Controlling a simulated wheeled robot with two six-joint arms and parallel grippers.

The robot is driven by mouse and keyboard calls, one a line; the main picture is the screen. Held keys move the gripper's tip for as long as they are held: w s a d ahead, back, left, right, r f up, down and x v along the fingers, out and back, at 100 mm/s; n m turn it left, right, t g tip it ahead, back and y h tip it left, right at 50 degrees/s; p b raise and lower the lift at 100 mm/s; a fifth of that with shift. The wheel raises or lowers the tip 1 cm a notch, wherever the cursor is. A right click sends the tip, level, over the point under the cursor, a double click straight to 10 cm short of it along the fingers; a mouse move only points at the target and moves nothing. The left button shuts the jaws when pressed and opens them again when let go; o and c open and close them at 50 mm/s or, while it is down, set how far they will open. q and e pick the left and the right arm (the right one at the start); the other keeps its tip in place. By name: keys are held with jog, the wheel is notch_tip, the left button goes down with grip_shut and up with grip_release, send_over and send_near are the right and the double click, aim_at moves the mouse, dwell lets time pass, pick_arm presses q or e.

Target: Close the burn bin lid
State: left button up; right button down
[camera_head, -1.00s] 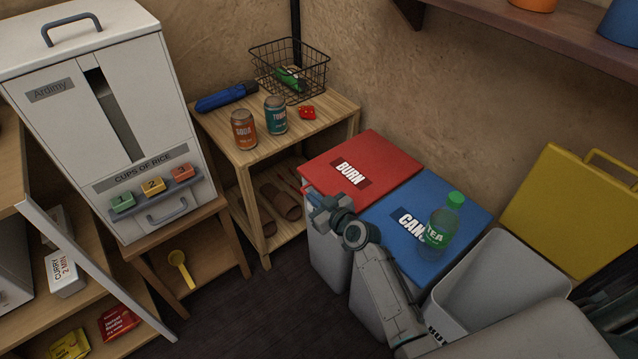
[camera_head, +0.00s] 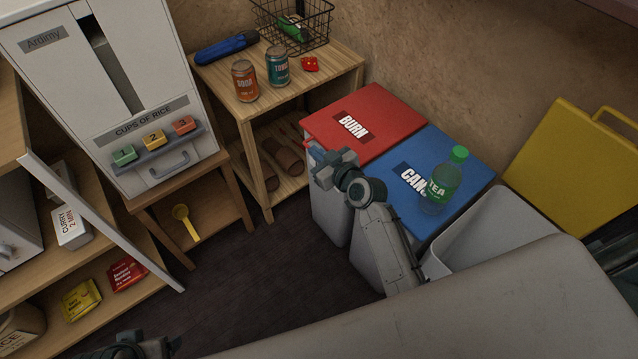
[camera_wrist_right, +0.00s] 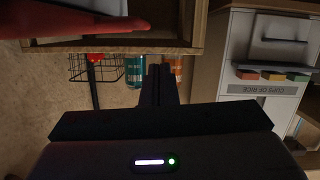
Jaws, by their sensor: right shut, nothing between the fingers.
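The red burn bin lid (camera_head: 378,122), marked BURN, lies flat on top of its pale grey bin (camera_head: 331,212) in the head view. My right gripper (camera_head: 314,152) is shut and empty at the lid's front left edge, by its small red handle; I cannot tell whether it touches. In the right wrist view the shut fingers (camera_wrist_right: 160,74) point toward the wooden stand, and a blurred red part (camera_wrist_right: 72,24) shows at upper left. My left gripper (camera_head: 130,347) shows only partly at the bottom edge, dark and cut off.
A blue can bin lid (camera_head: 450,215) bears a green tea bottle (camera_head: 440,182). A yellow lid (camera_head: 575,165) stands open behind a grey bin. A wooden stand (camera_head: 300,90) with two cans is at left of the burn bin. Dark floor (camera_head: 270,280) is clear in front.

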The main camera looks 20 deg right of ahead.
pick_arm(q)
jog(key=shift+w+d+f+t+h+b, duration=0.3)
jog(key=shift+d+f+b, duration=0.1)
jog(key=shift+f, duration=0.1)
pick_arm(e)
jog(key=s+a+r, duration=0.1)
jog(key=s+a, duration=0.1)
jog(key=s, duration=0.4)
jog(key=s+a, duration=0.1)
jog(key=s, duration=0.5)
jog(key=shift+s+a+r, duration=0.3)
jog(key=shift+a+r, duration=0.05)
jog(key=shift+s, duration=0.1)
